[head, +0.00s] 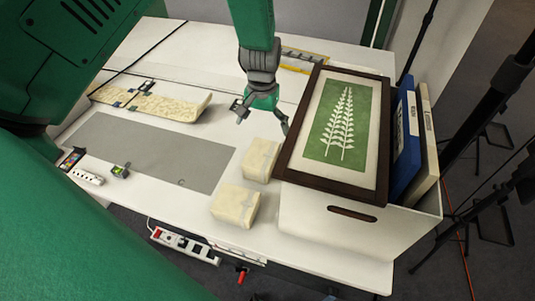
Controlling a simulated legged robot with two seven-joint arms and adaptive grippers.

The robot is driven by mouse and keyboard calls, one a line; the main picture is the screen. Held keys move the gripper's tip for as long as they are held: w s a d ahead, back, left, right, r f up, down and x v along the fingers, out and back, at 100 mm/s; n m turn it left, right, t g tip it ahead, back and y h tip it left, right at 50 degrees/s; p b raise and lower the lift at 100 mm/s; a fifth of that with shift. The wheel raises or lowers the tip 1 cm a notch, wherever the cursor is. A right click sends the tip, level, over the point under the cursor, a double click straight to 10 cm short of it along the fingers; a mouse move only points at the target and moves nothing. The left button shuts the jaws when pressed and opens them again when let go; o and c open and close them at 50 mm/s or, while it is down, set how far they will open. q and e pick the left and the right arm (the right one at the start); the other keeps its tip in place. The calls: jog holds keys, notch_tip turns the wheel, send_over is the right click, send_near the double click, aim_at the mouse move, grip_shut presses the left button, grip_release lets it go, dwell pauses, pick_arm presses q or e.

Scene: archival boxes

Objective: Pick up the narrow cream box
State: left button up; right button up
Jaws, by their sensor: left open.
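A narrow cream box (427,140) with dark lettering on its spine stands upright at the right end of a white open bin (340,228). A blue box (407,145) stands beside it on its left. A dark-framed picture (340,125) of a pale plant on green leans in the bin, left of the blue box. The lower parts of the boxes are hidden by the bin wall. My left gripper (262,116) is open and empty above the table, left of the framed picture and well apart from the cream box. My right gripper is not in view.
Two cream wrapped blocks (262,159) (236,204) sit on the white table left of the bin. A grey mat (150,157) and a patterned strip (155,105) lie further left. A power strip (185,243) hangs at the front edge. Black stands (490,100) rise at the right.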

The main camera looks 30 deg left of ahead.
aim_at(262, 154)
pick_arm(q)
jog(key=f, duration=0.3)
jog(key=shift+s+d+f, duration=0.25)
jog(key=shift+s, duration=0.1)
jog(key=f, duration=0.1)
jog(key=a+f, duration=0.1)
jog(key=f, duration=0.2)
jog(key=shift+w+a, duration=0.25)
jog(key=shift+w, duration=0.05)
jog(key=shift+a+f, duration=0.25)
jog(key=f, duration=0.2)
jog(key=d+f+p, duration=0.1)
jog(key=f, duration=0.1)
jog(key=shift+s, duration=0.15)
jog(key=shift+d+f, duration=0.25)
jog(key=shift+d, duration=0.1)
jog(key=shift+a, duration=0.2)
jog(key=shift+c, duration=0.9)
jog(key=shift+a+f, duration=0.1)
jog(key=shift+a, duration=0.3)
jog(key=c, duration=1.3)
jog(key=shift+c, duration=0.2)
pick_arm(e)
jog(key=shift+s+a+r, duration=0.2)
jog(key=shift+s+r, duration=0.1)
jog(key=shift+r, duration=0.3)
